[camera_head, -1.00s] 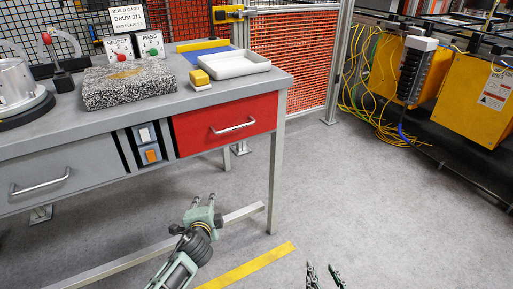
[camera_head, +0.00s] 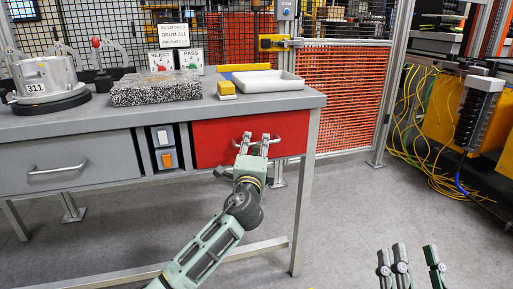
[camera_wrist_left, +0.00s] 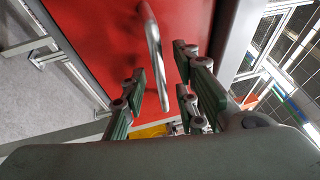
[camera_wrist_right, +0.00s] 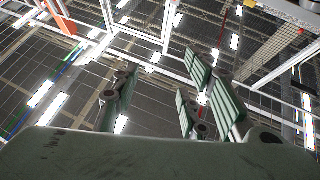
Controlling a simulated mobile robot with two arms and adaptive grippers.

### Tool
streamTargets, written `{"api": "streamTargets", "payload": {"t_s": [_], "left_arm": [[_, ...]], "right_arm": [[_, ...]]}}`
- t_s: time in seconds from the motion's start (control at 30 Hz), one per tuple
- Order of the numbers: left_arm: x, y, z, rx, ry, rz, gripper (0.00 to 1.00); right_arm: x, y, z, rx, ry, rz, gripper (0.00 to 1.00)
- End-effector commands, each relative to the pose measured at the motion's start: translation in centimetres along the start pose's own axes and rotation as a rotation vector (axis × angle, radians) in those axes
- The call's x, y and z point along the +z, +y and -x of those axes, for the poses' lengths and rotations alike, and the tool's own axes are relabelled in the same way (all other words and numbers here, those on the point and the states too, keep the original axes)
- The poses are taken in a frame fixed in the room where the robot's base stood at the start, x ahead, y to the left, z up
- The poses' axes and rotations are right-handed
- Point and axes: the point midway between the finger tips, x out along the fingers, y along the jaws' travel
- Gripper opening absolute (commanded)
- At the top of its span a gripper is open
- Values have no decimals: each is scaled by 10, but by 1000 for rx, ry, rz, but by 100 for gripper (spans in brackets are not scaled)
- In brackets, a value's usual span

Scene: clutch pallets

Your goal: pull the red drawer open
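The red drawer (camera_head: 213,143) is shut in the right part of the grey workbench, with a silver bar handle (camera_head: 264,141) on its front. My left gripper (camera_head: 257,139) is at the drawer front, around the handle's place. In the left wrist view the red drawer front (camera_wrist_left: 100,35) fills the upper left, and the handle (camera_wrist_left: 154,50) runs down between the spread fingers of my left gripper (camera_wrist_left: 160,85). The fingers look apart from the bar. My right gripper (camera_head: 410,262) is low at the right, empty and open; its spread fingers also show in the right wrist view (camera_wrist_right: 160,95).
A grey drawer (camera_head: 70,165) and a switch panel (camera_head: 164,148) sit left of the red drawer. A white tray (camera_head: 262,82), a yellow block (camera_head: 226,89) and a speckled slab (camera_head: 157,90) stand on the bench. Cables (camera_head: 425,145) hang at the right; the floor before the bench is clear.

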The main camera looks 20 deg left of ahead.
Motion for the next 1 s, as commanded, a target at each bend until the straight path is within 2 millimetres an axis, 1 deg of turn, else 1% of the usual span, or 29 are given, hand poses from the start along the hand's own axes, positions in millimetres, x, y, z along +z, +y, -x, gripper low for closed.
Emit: {"api": "streamTargets", "payload": {"t_s": [0.1, 0.2, 0.43, 0.47, 0.77, 1.0], "left_arm": [[0, 1, -8, 1, 0, 1, 28], [0, 0, -11, 0, 1, 2, 28], [0, 0, -12, 1, 1, 2, 28], [0, 0, -12, 1, 1, 2, 26], [0, 0, -12, 1, 1, 2, 0], [0, 1, -11, 2, 0, 1, 0]], "right_arm": [[-9, -1, 1, -2, 51, -2, 40], [-14, -2, 1, -3, 71, -3, 40], [-15, -2, 1, -3, 75, -3, 40], [-15, -2, 1, -3, 75, -3, 40], [-14, -2, 1, -3, 73, -3, 40], [-14, -2, 1, -3, 72, -3, 40]]}}
